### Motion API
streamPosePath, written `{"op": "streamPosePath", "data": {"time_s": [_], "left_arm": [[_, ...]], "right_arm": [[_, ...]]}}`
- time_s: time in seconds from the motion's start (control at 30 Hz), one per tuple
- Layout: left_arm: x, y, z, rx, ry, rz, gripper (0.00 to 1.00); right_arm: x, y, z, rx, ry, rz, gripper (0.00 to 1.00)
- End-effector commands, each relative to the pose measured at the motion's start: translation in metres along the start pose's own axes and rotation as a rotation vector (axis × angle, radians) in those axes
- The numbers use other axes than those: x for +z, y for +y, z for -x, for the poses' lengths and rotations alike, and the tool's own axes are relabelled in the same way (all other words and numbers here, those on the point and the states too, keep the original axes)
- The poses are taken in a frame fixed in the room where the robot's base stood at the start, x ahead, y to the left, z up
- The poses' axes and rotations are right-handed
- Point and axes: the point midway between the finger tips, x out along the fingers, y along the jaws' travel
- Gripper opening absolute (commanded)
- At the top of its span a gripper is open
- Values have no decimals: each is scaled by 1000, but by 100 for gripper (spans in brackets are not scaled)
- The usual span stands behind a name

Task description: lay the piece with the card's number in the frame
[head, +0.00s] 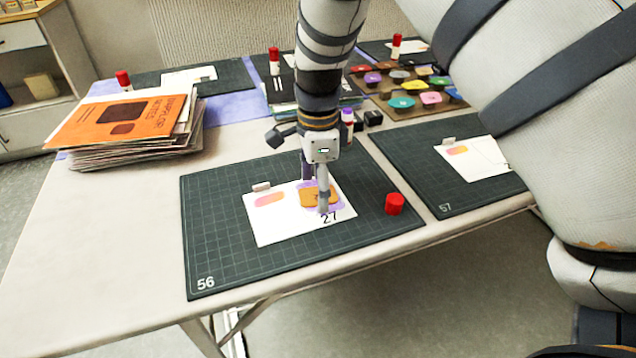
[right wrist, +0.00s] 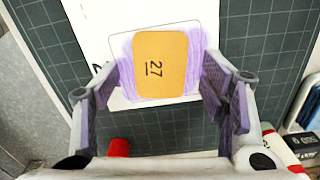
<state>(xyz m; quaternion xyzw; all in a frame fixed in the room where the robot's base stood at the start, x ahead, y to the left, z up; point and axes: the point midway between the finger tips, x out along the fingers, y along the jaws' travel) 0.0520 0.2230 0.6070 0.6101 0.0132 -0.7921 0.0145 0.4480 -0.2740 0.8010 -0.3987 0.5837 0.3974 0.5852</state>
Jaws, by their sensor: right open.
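A white card (head: 265,233) lies on the dark green mat marked 56 (head: 225,255). It bears a printed 27 (head: 329,218) near its front right edge. An orange piece (head: 309,196) lies flat within a drawn frame shaded purple. In the right wrist view the piece (right wrist: 175,85) reads 27 underlined, inside the frame's outline (right wrist: 124,50). My right gripper (head: 315,192) is open above the card, its fingers (right wrist: 160,78) either side of the piece with gaps between. One finger partly hides the piece in the head view. My left gripper is not in view.
A red cap (head: 395,204) stands on the mat's right side; a glue stick (head: 348,122) stands behind. A stack of papers and folders (head: 130,128) lies left. Mat 57 (head: 420,165) with another card is at right. Colored pieces (head: 402,102) sit on a brown board behind.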

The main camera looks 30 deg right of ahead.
Motion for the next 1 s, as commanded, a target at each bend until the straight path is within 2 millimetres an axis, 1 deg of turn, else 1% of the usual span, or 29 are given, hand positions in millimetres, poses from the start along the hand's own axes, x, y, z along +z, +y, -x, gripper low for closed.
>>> {"op": "streamPosePath", "data": {"time_s": [0.07,0.17,0.27,0.4,0.5,0.6,0.73,1.0], "left_arm": [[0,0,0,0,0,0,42],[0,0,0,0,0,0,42],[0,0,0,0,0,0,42],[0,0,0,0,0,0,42],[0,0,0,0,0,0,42],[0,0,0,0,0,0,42],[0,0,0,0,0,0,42],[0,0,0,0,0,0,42]], "right_arm": [[0,0,0,0,0,0,66],[0,-1,10,-3,0,1,66],[0,-1,34,-6,0,0,66],[0,-1,74,-6,-1,1,66],[0,-1,97,-5,0,1,66],[0,-1,112,-3,0,1,66],[0,0,120,0,0,1,66],[0,0,120,0,0,0,66]]}}
